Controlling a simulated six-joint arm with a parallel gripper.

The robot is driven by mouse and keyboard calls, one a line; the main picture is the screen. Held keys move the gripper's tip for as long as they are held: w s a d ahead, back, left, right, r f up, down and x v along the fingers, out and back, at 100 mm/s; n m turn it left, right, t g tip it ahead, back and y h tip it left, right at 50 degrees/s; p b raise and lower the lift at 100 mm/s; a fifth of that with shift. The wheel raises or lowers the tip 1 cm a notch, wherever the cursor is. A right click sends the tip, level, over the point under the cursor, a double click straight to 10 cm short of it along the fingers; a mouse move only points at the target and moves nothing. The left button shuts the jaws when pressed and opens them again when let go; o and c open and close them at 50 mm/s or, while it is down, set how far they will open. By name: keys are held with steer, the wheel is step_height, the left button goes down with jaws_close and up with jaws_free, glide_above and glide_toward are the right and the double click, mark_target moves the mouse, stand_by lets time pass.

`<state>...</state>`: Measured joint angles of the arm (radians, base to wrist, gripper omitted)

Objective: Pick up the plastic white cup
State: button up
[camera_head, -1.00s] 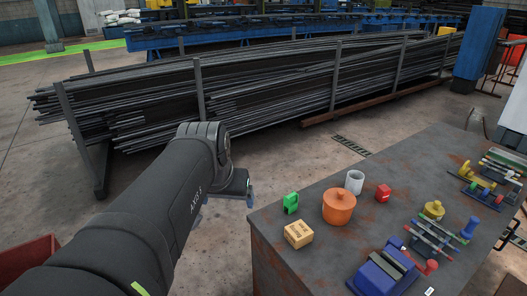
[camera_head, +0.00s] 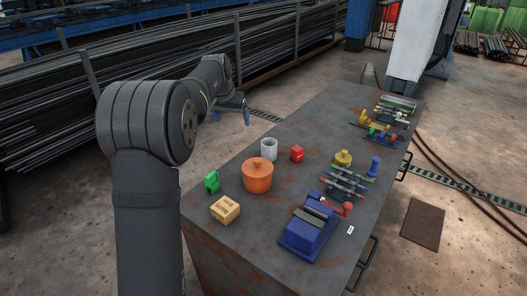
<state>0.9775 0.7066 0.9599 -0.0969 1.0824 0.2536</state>
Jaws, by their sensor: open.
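The white cup (camera_head: 269,149) stands upright on the grey, rust-stained workbench (camera_head: 222,248), near its far left edge. It is just behind the orange lidded pot (camera_head: 257,177) and left of a small red block (camera_head: 297,153). My gripper (camera_head: 246,115) is above and behind the cup in the picture, apart from it, with blue fingertips pointing down. It is open and holds nothing that I can see. Most of the gripper is small or hidden by the wrist.
A green object (camera_head: 212,181) and a tan box (camera_head: 225,209) stand left of the pot. A blue vise (camera_head: 308,232) is at the front right. A rack of coloured tools (camera_head: 345,181) is further right. Bare bench surface lies between these. Steel bars (camera_head: 170,65) are stacked behind.

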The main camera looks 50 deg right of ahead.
steer(key=m, duration=0.2)
glide_toward(269, 149)
steer(key=shift+g, duration=0.4)
steer(key=shift+w+d+r+x, duration=0.1)
steer(key=shift+w+d+x, duration=0.2)
steer(key=shift+x, duration=1.8)
steer(key=shift+w+d+r+x, duration=0.1)
steer(key=shift+w+x, duration=0.3)
steer(key=shift+x, duration=1.75)
steer(key=shift+w+d+r+x, duration=0.15)
steer(key=shift+w+x, duration=0.2)
steer(key=shift+x, duration=1.75)
steer(key=c, duration=1)
steer(key=shift+c, duration=0.2)
